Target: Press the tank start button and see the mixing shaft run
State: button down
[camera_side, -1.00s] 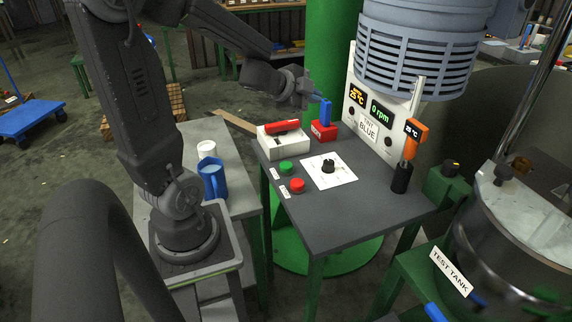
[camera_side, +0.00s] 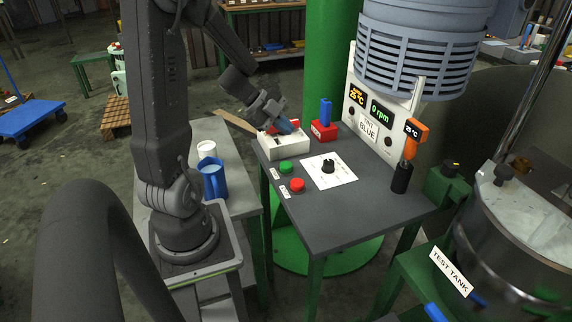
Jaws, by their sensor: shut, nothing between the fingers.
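A green button (camera_side: 286,167) and a red button (camera_side: 297,185) stand on the grey bench top, each beside a small white label too small to read. My gripper (camera_side: 287,127) is shut and empty. It is above or at the white box (camera_side: 289,148) behind the buttons and partly hides the red bar (camera_side: 269,129) on it; contact cannot be told. The grey slatted motor housing (camera_side: 415,50) hangs over the panel (camera_side: 368,128), whose display reads 0 rpm. The steel tank (camera_side: 520,240), labelled TEST TANK, is at the right. I cannot make out a mixing shaft.
A red block with an upright blue piece (camera_side: 325,112) stands right of the white box. A black dial (camera_side: 328,167) sits on a white plate. An orange handheld meter (camera_side: 412,140) stands by the panel. The bench front is clear.

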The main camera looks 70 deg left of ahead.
aim_at(285, 166)
jog(key=shift+f, duration=4.25)
jog(key=shift+f, duration=0.1)
jog(key=shift+f, duration=0.35)
jog(key=shift+f, duration=0.85)
jog(key=shift+r, duration=1.3)
jog(key=shift+r, duration=2.5)
